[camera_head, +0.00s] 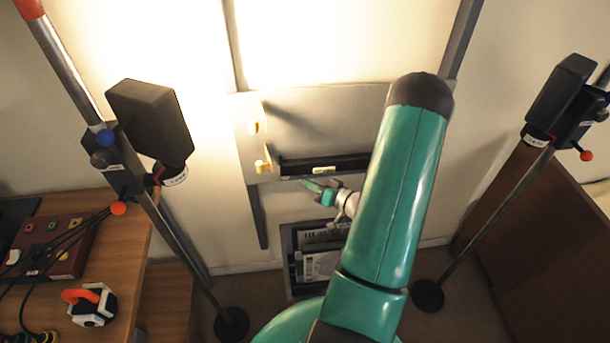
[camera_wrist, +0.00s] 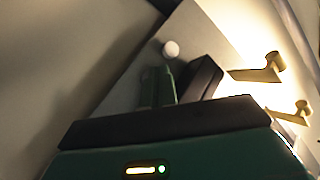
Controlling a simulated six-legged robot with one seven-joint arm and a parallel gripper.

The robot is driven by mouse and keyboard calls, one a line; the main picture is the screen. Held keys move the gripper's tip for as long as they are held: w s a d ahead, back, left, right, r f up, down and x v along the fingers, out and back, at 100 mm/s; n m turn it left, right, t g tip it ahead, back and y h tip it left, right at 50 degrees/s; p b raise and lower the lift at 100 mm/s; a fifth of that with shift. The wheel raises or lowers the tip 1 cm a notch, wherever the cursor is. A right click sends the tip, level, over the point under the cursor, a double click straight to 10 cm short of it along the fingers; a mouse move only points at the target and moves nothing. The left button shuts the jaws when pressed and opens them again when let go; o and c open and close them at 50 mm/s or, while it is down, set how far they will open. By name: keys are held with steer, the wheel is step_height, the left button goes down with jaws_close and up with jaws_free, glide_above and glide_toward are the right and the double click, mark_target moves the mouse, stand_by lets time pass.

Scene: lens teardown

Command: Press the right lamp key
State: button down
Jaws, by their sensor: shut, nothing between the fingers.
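A dark red box (camera_head: 46,248) with several small coloured keys lies on the wooden table at the left in the head view. I cannot tell which key is the right lamp key. My gripper (camera_head: 308,184) is shut and empty, far to the right of the box, in front of the pale wall board. In the wrist view its green fingers (camera_wrist: 164,86) show close to a small white round knob (camera_wrist: 170,49). I cannot tell whether they touch it. A black lamp head (camera_head: 150,122) stands at the left and another (camera_head: 560,100) at the right.
The pale board (camera_head: 345,112) carries two yellowish hooks (camera_head: 262,162) and a black bar (camera_head: 325,164). A rack with papers (camera_head: 318,262) stands below. Lamp stands (camera_head: 180,240) flank the space. An orange-handled block (camera_head: 90,303) and cables lie on the table.

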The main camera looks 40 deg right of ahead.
stand_by(0.8)
steer(key=shift+w+d, duration=0.25)
steer(key=shift+w, duration=0.1)
steer(key=shift+w+d, duration=0.2)
steer(key=shift+w, duration=0.15)
stand_by(0.7)
steer(key=shift+s+a, duration=0.45)
steer(key=shift+s, duration=0.25)
steer(key=s+a, duration=0.1)
steer(key=s, duration=0.1)
steer(key=s+a, duration=0.2)
steer(key=shift+s, duration=0.1)
stand_by(0.5)
steer(key=shift+s+d, duration=0.1)
stand_by(0.4)
